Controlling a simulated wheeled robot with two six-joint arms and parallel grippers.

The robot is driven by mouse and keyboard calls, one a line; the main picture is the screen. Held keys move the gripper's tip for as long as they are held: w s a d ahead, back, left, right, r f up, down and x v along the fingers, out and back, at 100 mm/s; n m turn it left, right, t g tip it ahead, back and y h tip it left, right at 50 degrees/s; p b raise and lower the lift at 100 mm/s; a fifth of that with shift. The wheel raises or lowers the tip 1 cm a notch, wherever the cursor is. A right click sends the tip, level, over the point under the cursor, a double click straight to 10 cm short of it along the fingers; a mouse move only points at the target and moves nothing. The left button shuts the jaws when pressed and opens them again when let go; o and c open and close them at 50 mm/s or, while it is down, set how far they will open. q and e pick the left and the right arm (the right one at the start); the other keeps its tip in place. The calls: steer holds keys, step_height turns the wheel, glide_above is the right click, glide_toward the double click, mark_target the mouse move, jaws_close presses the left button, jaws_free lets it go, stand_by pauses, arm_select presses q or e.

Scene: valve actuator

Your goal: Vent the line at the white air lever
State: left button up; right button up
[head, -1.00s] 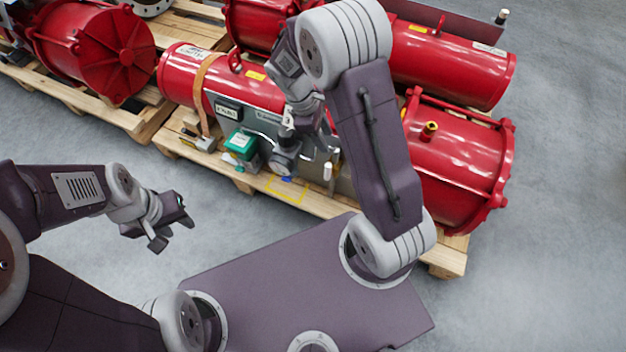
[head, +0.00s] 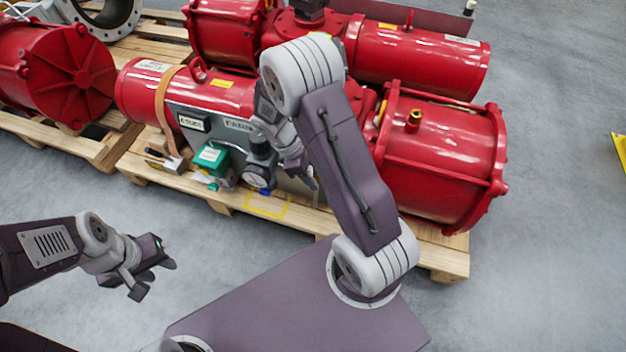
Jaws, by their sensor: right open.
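I cannot make out the white air lever; my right arm and gripper cover part of the grey panel (head: 225,140) where small fittings sit. My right gripper (head: 308,178) is open, at the front of this panel, just right of a round gauge (head: 259,177). Its fingers are small and partly hidden by its own wrist, and I cannot tell whether they touch anything. My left gripper (head: 154,279) is open and empty over the floor, left of my base and well away from the panel.
Red actuator cylinders (head: 440,155) lie on a wooden pallet (head: 445,257). A green box (head: 211,157) sits left of the gauge. A yellow outline (head: 268,204) marks the pallet's front edge. A second pallet (head: 100,150) stands at left.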

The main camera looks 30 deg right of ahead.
steer(key=shift+f, duration=0.15)
jaws_close()
stand_by(1.4)
